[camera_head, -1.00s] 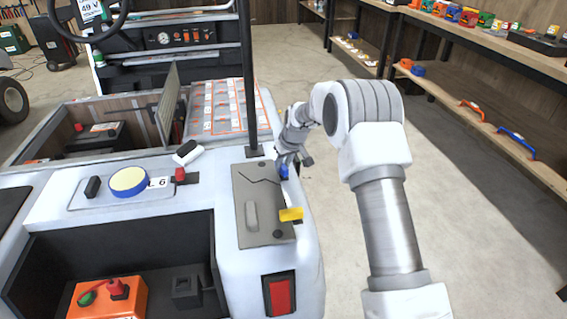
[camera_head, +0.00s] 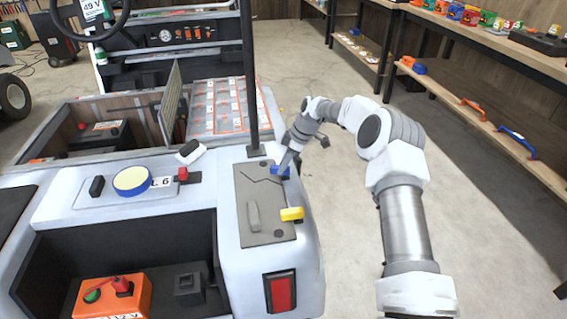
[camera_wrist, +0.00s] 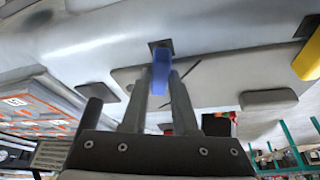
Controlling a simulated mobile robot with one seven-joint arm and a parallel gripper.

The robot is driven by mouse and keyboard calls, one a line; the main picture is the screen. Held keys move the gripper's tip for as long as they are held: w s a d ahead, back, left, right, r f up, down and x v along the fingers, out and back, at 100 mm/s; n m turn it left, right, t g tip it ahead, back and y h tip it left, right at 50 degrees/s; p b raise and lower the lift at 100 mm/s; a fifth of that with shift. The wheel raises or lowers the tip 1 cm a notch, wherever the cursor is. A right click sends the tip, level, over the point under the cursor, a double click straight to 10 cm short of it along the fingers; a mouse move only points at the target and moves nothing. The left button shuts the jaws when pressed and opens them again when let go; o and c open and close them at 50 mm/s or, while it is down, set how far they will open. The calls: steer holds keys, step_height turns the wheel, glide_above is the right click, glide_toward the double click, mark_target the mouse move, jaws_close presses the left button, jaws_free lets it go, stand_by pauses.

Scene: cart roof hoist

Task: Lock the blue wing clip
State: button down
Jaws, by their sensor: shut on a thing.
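The blue wing clip (camera_head: 279,171) sits at the far right corner of a grey cover plate (camera_head: 254,185) on the cart's light body. In the head view it lies crosswise, with its left end at or over the plate's edge. My gripper (camera_head: 288,167) reaches it from the upper right. In the wrist view the blue clip (camera_wrist: 160,70) stands between the two fingers of my gripper (camera_wrist: 161,84), which are shut on it. The fingers hide part of its sides. A yellow wing clip (camera_head: 291,214) lies across the plate's right edge, nearer the camera.
A black post (camera_head: 248,80) rises just left of the blue clip. The plate has a raised grey handle (camera_head: 253,216). A red light panel (camera_head: 280,292) is on the cart's near face.

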steer(key=shift+s+n+g, duration=0.1)
steer(key=shift+n+g, duration=0.6)
steer(key=shift+n, duration=1.2)
steer(key=c, duration=0.7)
jaws_free()
steer(key=p+v, duration=0.6)
steer(key=v, duration=1.1)
steer(key=shift+r, duration=0.2)
